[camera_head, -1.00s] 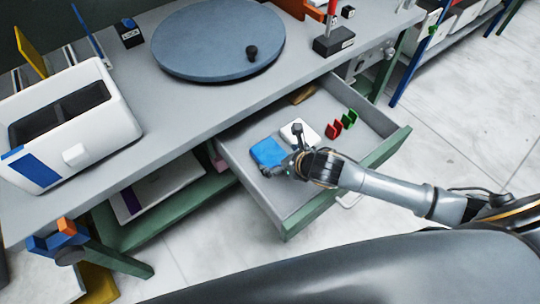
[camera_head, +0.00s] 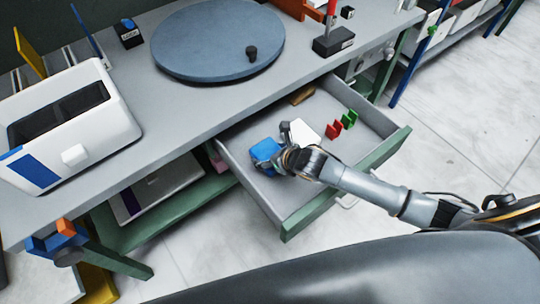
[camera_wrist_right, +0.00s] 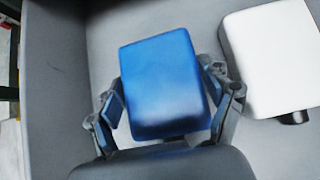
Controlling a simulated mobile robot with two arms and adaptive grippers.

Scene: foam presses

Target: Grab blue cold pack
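The blue cold pack (camera_head: 265,150) is in the open drawer (camera_head: 290,212), toward its left side. In the right wrist view the blue cold pack (camera_wrist_right: 163,82) fills the middle, between the two fingers. My right gripper (camera_head: 281,150) reaches in from the right. In the wrist view my right gripper (camera_wrist_right: 165,100) has a finger against each side edge of the pack, shut on it. The pack looks slightly tilted; whether its underside is clear of the drawer floor I cannot tell. My left gripper is not in view.
A white pack (camera_head: 304,131) lies close beside the blue one; it also shows in the wrist view (camera_wrist_right: 272,55). Red clips (camera_head: 334,130) and green clips (camera_head: 350,118) stand farther right in the drawer. The bench top (camera_head: 190,105) overhangs the drawer's back.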

